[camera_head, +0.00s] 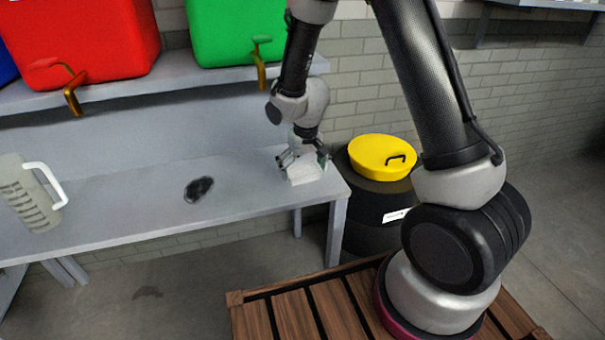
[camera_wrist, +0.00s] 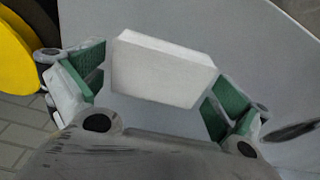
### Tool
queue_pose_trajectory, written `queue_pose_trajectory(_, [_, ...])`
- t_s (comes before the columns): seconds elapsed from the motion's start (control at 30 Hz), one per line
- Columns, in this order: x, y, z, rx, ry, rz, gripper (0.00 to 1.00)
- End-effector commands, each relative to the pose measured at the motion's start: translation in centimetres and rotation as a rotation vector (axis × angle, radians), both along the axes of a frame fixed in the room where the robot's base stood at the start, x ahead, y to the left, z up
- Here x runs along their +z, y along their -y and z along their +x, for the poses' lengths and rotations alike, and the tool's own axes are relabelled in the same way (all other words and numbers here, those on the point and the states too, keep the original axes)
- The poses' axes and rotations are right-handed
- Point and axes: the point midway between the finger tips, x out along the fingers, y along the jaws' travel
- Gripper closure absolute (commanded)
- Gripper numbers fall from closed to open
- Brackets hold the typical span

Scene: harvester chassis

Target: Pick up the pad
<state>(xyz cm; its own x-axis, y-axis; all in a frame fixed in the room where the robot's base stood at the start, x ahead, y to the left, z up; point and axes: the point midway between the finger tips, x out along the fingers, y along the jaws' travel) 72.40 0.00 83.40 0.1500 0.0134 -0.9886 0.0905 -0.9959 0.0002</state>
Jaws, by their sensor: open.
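The pad is a white rectangular block (camera_wrist: 160,72) lying on the grey table near its right end; it also shows in the head view (camera_head: 304,171). My gripper (camera_wrist: 152,90) is open, with its green-lined fingers apart on either side of the pad. In the wrist view the pad sits between the fingers, with a small gap at its left and its right end close to the right finger. In the head view my gripper (camera_head: 302,160) is at the pad, low over the table. I cannot tell how far the fingertips are above the tabletop.
The grey table (camera_head: 140,215) has a dark oval patch (camera_head: 199,189) left of the pad. A clear jug (camera_head: 28,195) stands at the far left. Red (camera_head: 80,40) and green (camera_head: 235,30) containers with taps sit on the shelf above. A yellow-lidded black barrel (camera_head: 380,155) stands right of the table.

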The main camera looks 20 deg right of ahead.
Motion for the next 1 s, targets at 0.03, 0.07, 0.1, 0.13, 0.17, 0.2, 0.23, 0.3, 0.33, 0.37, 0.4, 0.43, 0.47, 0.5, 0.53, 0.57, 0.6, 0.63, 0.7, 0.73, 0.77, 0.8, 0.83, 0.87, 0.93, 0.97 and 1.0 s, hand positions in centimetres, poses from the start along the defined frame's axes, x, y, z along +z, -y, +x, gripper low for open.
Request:
queue_pose_trajectory(0.03, [0.0,0.0,0.0,0.000,0.000,0.000,0.04])
queue_pose_trajectory(0.07, [0.0,0.0,0.0,0.000,0.000,0.000,0.09])
queue_pose_trajectory(0.1, [0.0,0.0,0.0,0.000,0.000,0.000,0.16])
queue_pose_trajectory(0.13, [0.0,0.0,0.0,0.000,0.000,0.000,0.22])
queue_pose_trajectory(0.17, [0.0,0.0,0.0,0.000,0.000,0.000,0.27])
queue_pose_trajectory(0.2, [0.0,0.0,0.0,0.000,0.000,0.000,0.31])
queue_pose_trajectory(0.23, [0.0,0.0,0.0,0.000,0.000,0.000,0.31])
queue_pose_trajectory(0.3, [0.0,0.0,0.0,0.000,0.000,0.000,0.31])
queue_pose_trajectory(0.33, [0.0,0.0,0.0,0.000,0.000,0.000,0.31])
queue_pose_trajectory(0.37, [0.0,0.0,0.0,0.000,0.000,0.000,0.31])
queue_pose_trajectory(0.4, [0.0,0.0,0.0,0.000,0.000,0.000,0.31])
queue_pose_trajectory(0.43, [0.0,0.0,0.0,0.000,0.000,0.000,0.31])
queue_pose_trajectory(0.47, [0.0,0.0,0.0,0.000,0.000,0.000,0.31])
queue_pose_trajectory(0.5, [0.1,0.0,0.0,0.000,0.000,0.000,0.31])
queue_pose_trajectory(0.53, [0.1,0.0,0.0,0.000,0.000,0.000,0.31])
queue_pose_trajectory(0.57, [0.1,0.0,0.0,-0.001,0.000,0.000,0.31])
queue_pose_trajectory(0.6, [0.2,0.0,0.1,-0.001,0.000,0.000,0.31])
queue_pose_trajectory(0.63, [0.2,0.0,0.1,-0.001,0.001,0.000,0.31])
queue_pose_trajectory(0.7, [0.5,0.0,0.2,-0.003,0.001,0.001,0.31])
queue_pose_trajectory(0.73, [0.6,0.0,0.3,-0.003,0.001,0.001,0.31])
queue_pose_trajectory(0.77, [0.8,0.0,0.3,-0.004,0.000,0.001,0.31])
queue_pose_trajectory(0.8, [1.0,0.0,0.4,-0.004,0.000,0.001,0.31])
queue_pose_trajectory(0.83, [1.2,0.0,0.4,-0.003,0.000,0.000,0.31])
queue_pose_trajectory(0.87, [1.4,0.0,0.4,-0.003,0.001,0.001,0.31])
queue_pose_trajectory(0.93, [1.9,-0.1,0.4,-0.003,0.001,0.001,0.31])
queue_pose_trajectory(0.97, [2.1,-0.1,0.4,-0.003,0.001,0.001,0.31])
queue_pose_trajectory(1.0, [2.5,-0.1,0.5,-0.004,0.001,0.001,0.31])
